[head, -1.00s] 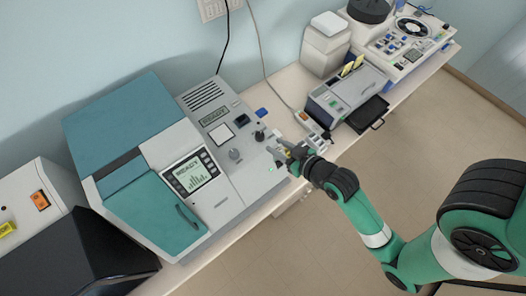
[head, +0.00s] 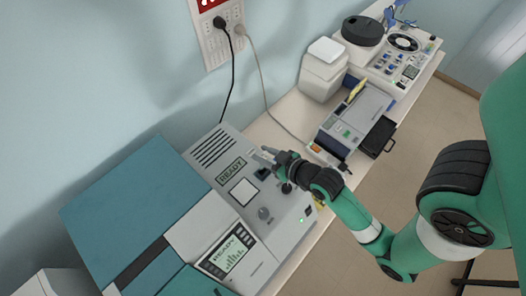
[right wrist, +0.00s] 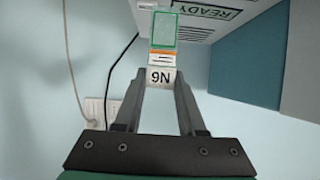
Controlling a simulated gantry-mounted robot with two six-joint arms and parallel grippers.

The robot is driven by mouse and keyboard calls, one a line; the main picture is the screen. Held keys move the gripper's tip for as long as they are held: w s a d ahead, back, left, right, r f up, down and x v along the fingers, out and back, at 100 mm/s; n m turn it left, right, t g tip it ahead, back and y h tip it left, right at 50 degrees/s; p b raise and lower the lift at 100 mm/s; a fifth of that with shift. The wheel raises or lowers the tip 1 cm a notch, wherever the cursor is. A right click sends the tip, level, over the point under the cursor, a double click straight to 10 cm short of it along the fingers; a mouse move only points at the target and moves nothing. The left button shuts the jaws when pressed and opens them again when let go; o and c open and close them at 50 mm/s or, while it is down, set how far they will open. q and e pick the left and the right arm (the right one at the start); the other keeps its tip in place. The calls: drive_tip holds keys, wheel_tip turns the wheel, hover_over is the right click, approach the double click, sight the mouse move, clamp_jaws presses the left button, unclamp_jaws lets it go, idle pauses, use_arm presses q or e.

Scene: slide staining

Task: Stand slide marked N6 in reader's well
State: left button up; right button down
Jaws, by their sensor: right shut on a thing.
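The slide marked N6 (right wrist: 162,50) shows in the right wrist view, with a green-edged end, an orange band and a white label whose mark appears upside down. My right gripper (right wrist: 161,80) is shut on its label end, and the green end points away from the fingers. In the head view my right gripper (head: 268,156) is over the back right of the teal and grey reader (head: 215,205). A small dark recess (head: 262,173) on the reader's top lies just below the fingers; I cannot tell surely that it is the well. My left gripper is not in view.
A grey device (head: 352,118) with a yellow-topped slot, white containers (head: 322,70) and a control panel stand farther along the bench. Cables hang from the wall socket.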

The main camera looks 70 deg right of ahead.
drive_tip(key=shift+f, duration=2.1)
drive_tip(key=shift+f+b, duration=0.8)
drive_tip(key=shift+f, duration=0.5)
drive_tip(key=shift+c, duration=2.1)
unclamp_jaws()
drive_tip(key=v, duration=1.1)
drive_tip(key=shift+s+r, duration=0.15)
drive_tip(key=shift+s, duration=0.05)
drive_tip(key=shift+a, duration=0.1)
